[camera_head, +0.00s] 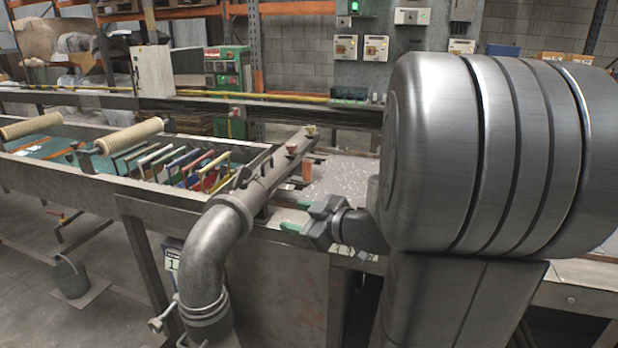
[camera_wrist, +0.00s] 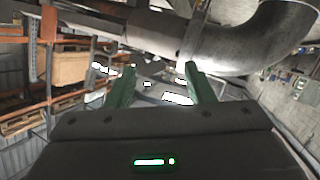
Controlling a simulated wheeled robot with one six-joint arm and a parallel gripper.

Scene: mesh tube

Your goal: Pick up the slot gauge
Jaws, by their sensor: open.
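I cannot make out a slot gauge for certain in either view. In the head view my gripper (camera_head: 294,215) is at the front edge of the machine bench, just right of the big grey pipe. Its two green fingers are spread apart with nothing seen between them. In the wrist view my gripper (camera_wrist: 160,75) also shows open and empty, its green fingers pointing at a grey pipe and blurred background. A small orange object (camera_head: 307,170) stands on the bench beyond the gripper; I cannot tell what it is.
A thick bent grey pipe (camera_head: 213,242) rises left of my gripper. Coloured plates (camera_head: 185,168) stand in a trough, with cream rollers (camera_head: 130,136) further left. A speckled plate (camera_head: 345,180) lies behind the gripper. A bucket (camera_head: 70,278) stands on the floor. My arm hides the right side.

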